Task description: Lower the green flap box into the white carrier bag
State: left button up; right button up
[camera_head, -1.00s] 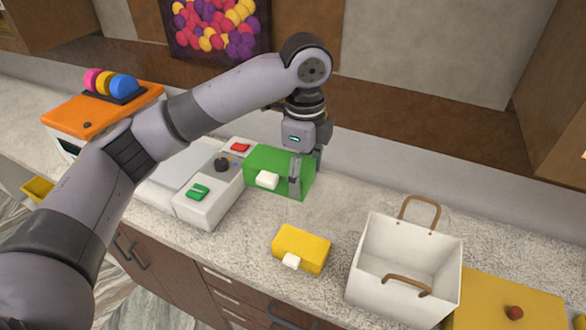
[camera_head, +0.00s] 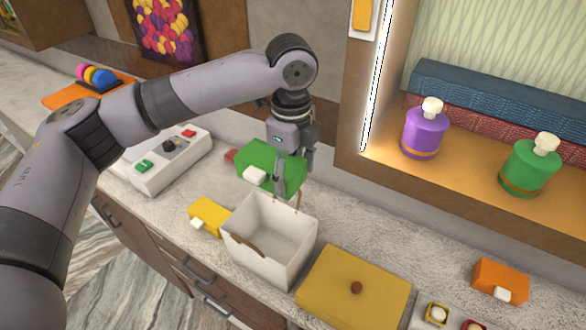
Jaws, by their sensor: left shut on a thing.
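My left gripper (camera_head: 293,174) is shut on the green flap box (camera_head: 258,162), a green block with a white tab on its front. It holds the box at the far side of the white carrier bag (camera_head: 255,256), above and behind the bag's back rim in the picture. The bag stands upright on the counter, open at the top, and looks empty. It has brown handles; the gripper and box partly cover the far one. How high the box is above the counter is hard to tell. My right gripper is not in view.
A yellow box (camera_head: 207,214) with a white tab sits left of the bag. A mustard flat box with a brown knob (camera_head: 352,309) lies to its right. A grey-white device (camera_head: 178,168) stands at the left. A lit shelf (camera_head: 470,200) with bottles rises at the right.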

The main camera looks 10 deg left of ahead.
pick_arm(q)
jog(key=shift+a+f, duration=0.35)
jog(key=shift+a, duration=0.05)
jog(key=shift+w+a+f+b, duration=0.15)
jog(key=shift+f+b, duration=0.25)
jog(key=shift+f, duration=0.2)
jog(key=shift+a+f+b, duration=0.15)
jog(key=shift+f+b, duration=0.25)
jog(key=shift+f, duration=0.15)
jog(key=f+b, duration=0.1)
jog(key=b, duration=0.1)
jog(key=f+b, duration=0.4)
jog(key=shift+d, duration=0.25)
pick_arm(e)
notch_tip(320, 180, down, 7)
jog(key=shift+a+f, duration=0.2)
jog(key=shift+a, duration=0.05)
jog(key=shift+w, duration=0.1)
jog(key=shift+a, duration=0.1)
